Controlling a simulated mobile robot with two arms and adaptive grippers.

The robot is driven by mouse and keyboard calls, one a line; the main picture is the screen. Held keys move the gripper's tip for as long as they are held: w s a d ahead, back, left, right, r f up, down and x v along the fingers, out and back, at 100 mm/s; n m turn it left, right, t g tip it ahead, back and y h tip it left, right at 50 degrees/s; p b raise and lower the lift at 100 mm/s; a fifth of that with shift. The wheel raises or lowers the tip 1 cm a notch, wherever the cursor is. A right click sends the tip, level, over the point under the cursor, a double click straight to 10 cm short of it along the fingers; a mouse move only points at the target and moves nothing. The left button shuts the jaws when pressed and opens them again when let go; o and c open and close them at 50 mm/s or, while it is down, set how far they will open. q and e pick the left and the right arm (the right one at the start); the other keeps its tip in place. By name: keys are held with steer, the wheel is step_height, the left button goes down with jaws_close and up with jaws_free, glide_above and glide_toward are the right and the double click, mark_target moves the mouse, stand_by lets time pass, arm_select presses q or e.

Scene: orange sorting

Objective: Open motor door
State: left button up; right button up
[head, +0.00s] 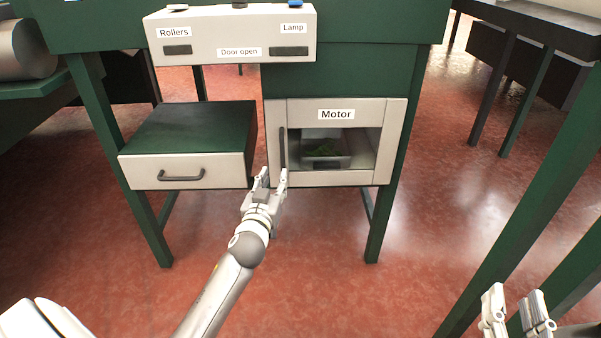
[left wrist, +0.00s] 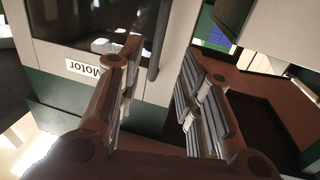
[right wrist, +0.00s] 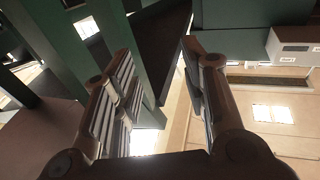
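The motor door (head: 394,140) is a light panel with a window and a "Motor" label, and it looks closed. Its dark vertical handle (head: 282,148) is on the door's left side. My left gripper (head: 272,178) is open just below and in front of the handle. In the left wrist view the handle (left wrist: 159,42) appears between the two open fingers (left wrist: 157,85); I cannot tell whether they touch it. My right gripper (head: 517,298) is at the lower right, away from the door. The right wrist view shows it open and empty (right wrist: 163,85).
A drawer (head: 215,172) with a dark handle is left of the door. Above is a control box (head: 232,35) labelled Rollers, Door open and Lamp. Green legs (head: 378,220) flank the cabinet. A green post stands near my right gripper. Red floor (head: 330,260) lies open in front.

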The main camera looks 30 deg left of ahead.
mark_target(282, 157)
arm_select(q)
steer(key=x, duration=0.3)
steer(key=b+x, duration=0.1)
steer(key=x, duration=0.2)
steer(key=b+x, duration=0.1)
steer(key=x, duration=0.2)
steer(key=shift+w+a+r, duration=0.15)
steer(key=shift+w+r, duration=0.1)
steer(key=shift+w, duration=0.1)
steer(key=shift+w+a, duration=0.2)
steer(key=shift+w, duration=0.3)
arm_select(e)
steer(key=s+r+t+y, duration=0.2)
steer(key=s+r+t, duration=0.3)
steer(key=r, duration=0.5)
steer(key=shift+s+r+t, duration=0.15)
steer(key=shift+r+t, duration=0.05)
steer(key=shift+t, duration=0.8)
arm_select(q)
jaws_close()
